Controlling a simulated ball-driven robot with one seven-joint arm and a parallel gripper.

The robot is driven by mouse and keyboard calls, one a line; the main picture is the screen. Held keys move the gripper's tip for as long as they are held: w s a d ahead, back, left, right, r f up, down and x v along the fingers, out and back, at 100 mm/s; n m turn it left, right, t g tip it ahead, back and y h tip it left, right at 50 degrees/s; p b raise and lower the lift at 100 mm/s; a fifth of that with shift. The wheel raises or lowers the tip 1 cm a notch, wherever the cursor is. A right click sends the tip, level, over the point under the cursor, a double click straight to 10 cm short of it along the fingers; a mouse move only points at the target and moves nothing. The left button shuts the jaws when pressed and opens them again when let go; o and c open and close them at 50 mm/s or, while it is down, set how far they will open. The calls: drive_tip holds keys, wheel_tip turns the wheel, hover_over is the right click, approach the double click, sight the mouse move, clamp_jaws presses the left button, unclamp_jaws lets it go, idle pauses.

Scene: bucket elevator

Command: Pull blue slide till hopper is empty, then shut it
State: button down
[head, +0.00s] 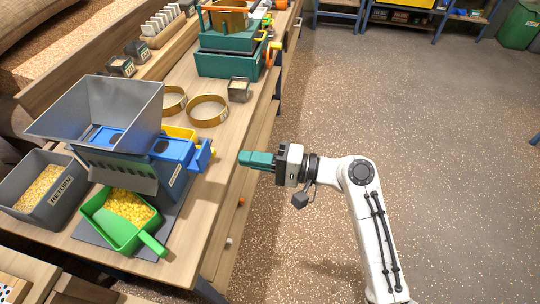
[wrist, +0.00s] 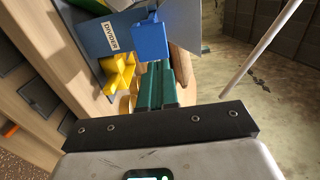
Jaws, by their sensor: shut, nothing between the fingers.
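The grey hopper (head: 97,105) stands on the divider machine at the bench's left. No grain shows on its visible inner walls, and blue shows at its bottom. The blue slide (head: 172,147) juts from the machine's right side; a blue block (wrist: 151,38) shows in the wrist view. How far the slide is pulled out, I cannot tell. A green scoop (head: 101,226) holding yellow grain (head: 130,207) sits below the hopper. My gripper (head: 241,158) is shut and empty, right of the slide and apart from it. Its teal fingers (wrist: 156,68) also show in the wrist view.
A grey RETURN bin (head: 62,208) with pale grain stands left of the scoop. Two brass rings (head: 208,110) and teal boxes (head: 229,62) lie farther back.

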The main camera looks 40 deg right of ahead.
sight(204, 151)
drive_tip(key=p+x, duration=0.2)
drive_tip(key=x, duration=0.5)
drive_tip(key=shift+w+a, duration=0.25)
drive_tip(key=shift+a, duration=0.05)
drive_tip(key=x, duration=0.5)
drive_tip(key=shift+r, duration=0.1)
drive_tip(key=shift+w, duration=0.1)
